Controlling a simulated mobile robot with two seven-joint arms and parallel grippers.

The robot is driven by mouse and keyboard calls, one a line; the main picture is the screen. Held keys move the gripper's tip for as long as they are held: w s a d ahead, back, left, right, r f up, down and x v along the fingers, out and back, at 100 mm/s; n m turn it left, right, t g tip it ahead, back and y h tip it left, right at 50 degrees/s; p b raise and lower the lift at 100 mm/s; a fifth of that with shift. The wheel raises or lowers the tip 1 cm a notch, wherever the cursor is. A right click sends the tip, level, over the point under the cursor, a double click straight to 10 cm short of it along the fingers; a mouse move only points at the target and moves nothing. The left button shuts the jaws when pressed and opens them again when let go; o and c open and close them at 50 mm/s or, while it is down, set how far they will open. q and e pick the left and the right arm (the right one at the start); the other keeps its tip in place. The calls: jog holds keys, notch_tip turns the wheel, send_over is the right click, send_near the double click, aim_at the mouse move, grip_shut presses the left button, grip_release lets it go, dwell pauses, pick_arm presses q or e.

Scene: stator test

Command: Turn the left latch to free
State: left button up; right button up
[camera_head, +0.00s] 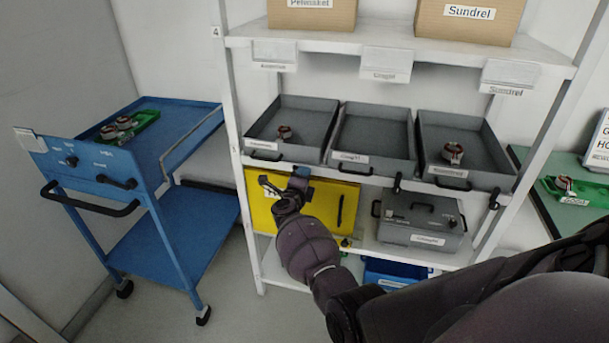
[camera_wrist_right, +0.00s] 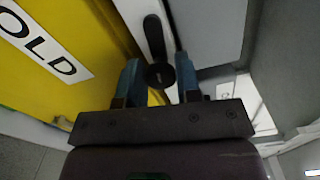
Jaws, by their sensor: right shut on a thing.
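In the right wrist view, a black latch (camera_wrist_right: 155,38) with a round hub and a lever sits on a white shelf edge, between the two blue fingers of my right gripper (camera_wrist_right: 158,82). The right gripper is shut on this latch. In the head view, the right gripper (camera_head: 299,175) is at the shelf edge below the left tray and hides the latch there. Two other black latches show along the same edge, a middle one (camera_head: 397,182) and a right one (camera_head: 494,198). My left gripper is not in view.
A yellow panel (camera_head: 262,212) with partly hidden lettering is right behind and below the gripper. Above are grey trays (camera_head: 374,117), two holding small round parts. A grey box (camera_head: 420,218) stands right of the panel. A blue cart (camera_head: 190,213) stands left.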

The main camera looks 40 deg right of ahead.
jog(key=shift+n+p, duration=0.35)
jog(key=shift+n, duration=0.75)
jog(key=o, duration=0.9)
jog(key=shift+c, duration=0.2)
jog(key=shift+a, duration=0.1)
